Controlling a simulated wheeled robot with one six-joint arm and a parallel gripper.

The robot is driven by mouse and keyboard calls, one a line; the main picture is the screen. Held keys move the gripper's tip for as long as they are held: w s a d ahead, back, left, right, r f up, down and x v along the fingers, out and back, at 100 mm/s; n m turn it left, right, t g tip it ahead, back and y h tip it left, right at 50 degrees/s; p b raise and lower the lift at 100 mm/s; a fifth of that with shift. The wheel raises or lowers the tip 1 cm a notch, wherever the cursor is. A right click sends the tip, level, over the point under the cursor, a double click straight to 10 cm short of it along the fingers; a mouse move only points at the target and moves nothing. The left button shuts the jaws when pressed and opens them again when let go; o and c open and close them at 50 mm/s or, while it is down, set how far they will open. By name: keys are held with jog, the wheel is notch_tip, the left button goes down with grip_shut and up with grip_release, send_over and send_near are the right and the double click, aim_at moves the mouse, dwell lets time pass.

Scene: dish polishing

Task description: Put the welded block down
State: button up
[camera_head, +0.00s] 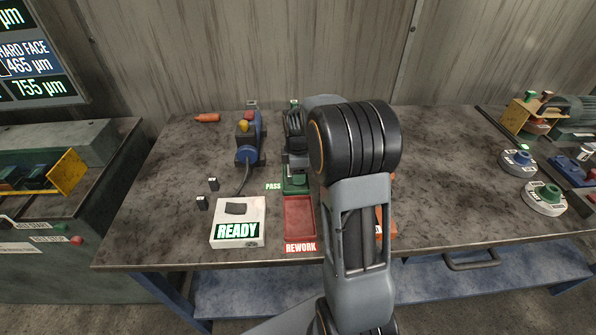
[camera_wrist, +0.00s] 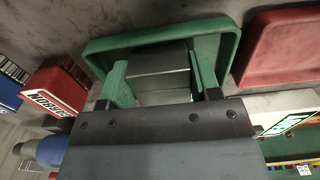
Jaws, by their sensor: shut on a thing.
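In the wrist view, my gripper (camera_wrist: 160,78) has its two green fingers shut on the welded block (camera_wrist: 158,65), a grey metal piece between them. The block is over or inside the green tray (camera_wrist: 108,47); I cannot tell whether it touches the tray floor. In the head view, my gripper (camera_head: 292,172) points down at the green tray (camera_head: 300,188) marked PASS, and my arm and wrist hide part of that area. The block cannot be made out there. The red tray (camera_head: 300,222) marked REWORK lies just in front of the green one.
A white READY box (camera_head: 256,207) with a dark piece on top stands left of the red tray. A blue tool with a yellow knob (camera_head: 248,140) stands behind it. Two small dark blocks (camera_head: 213,184) lie nearby. The bench (camera_head: 440,180) right of my arm is mostly clear.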

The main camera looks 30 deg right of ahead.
jog(key=o, duration=1.3)
jog(key=shift+f, duration=0.1)
notch_tip(320, 180, up, 12)
jog(key=s+a+f+m+t, duration=0.1)
jog(key=s+a+m, duration=0.4)
jog(key=s, duration=0.4)
jog(key=s+a+f+m+t, duration=0.1)
jog(key=s+a+m+t, duration=0.1)
jog(key=s+a+m, duration=0.4)
jog(key=s+m, duration=0.2)
jog(key=s, duration=0.1)
jog(key=shift+s+f+p, duration=0.25)
jog(key=shift+f+p, duration=0.05)
jog(key=shift+f, duration=0.1)
jog(key=shift+r, duration=0.1)
